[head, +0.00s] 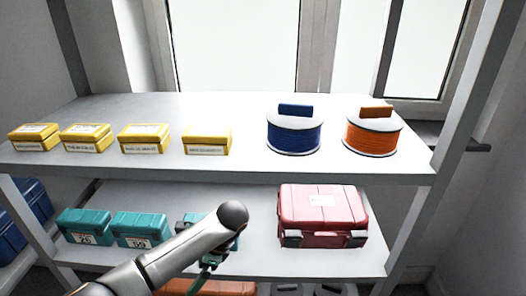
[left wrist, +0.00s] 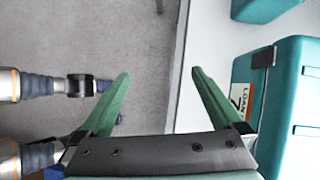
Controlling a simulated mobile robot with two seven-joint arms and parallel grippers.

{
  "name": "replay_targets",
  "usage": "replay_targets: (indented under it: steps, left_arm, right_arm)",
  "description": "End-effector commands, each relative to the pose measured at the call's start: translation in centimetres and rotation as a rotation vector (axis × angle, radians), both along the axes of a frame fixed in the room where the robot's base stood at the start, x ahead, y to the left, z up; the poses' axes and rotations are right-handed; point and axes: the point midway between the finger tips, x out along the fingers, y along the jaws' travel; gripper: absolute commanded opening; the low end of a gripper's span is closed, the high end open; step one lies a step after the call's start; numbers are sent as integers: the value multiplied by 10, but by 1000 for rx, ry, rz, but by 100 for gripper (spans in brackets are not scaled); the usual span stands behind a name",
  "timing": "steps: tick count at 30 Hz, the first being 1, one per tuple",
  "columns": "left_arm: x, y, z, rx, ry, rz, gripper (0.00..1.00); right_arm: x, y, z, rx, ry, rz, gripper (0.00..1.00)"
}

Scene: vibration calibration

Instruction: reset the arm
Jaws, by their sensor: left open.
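My left arm comes in from the bottom left in the head view and reaches across the front of the lower shelf. My left gripper (head: 210,260) is mostly hidden behind the arm there, with a bit of green finger showing. In the left wrist view the left gripper (left wrist: 160,75) has its two green fingers spread wide with nothing between them. A teal case (left wrist: 285,110) with a "LOAN" label stands close beside the right finger; I cannot tell whether they touch. My right gripper is in neither view.
The lower shelf (head: 262,262) holds teal cases (head: 142,229), one partly behind my arm, and a red case (head: 322,215). The upper shelf (head: 235,170) holds several yellow boxes (head: 146,138), a blue spool (head: 293,135) and an orange spool (head: 372,136). Bare floor (left wrist: 60,30) shows beside the shelf.

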Motion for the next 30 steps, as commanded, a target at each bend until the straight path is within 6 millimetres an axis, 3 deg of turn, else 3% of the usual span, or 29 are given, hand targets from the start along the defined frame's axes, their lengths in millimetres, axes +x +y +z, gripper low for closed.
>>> replay_targets:
  steps: [1,6,14,15,20,24,26,27,30]
  left_arm:
    - [2,36,-2,38,0,51,100]
    - [-1,141,1,149,0,199,100]
    - [-28,269,21,288,0,386,100]
    - [-31,252,1,210,37,327,100]
    - [-47,194,-61,-122,146,127,100]
    - [-70,125,-106,-473,198,-58,100]
    - [-83,87,-120,-656,197,-141,100]
    - [-92,59,-127,-792,181,-195,100]
    - [-109,-8,-125,-1123,74,-303,100]
  right_arm:
    - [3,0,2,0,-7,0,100]
    - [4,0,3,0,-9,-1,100]
    - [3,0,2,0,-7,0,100]
    - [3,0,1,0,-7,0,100]
    - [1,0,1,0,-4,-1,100]
    - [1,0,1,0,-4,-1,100]
    - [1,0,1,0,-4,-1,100]
    - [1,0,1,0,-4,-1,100]
    - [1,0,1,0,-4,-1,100]
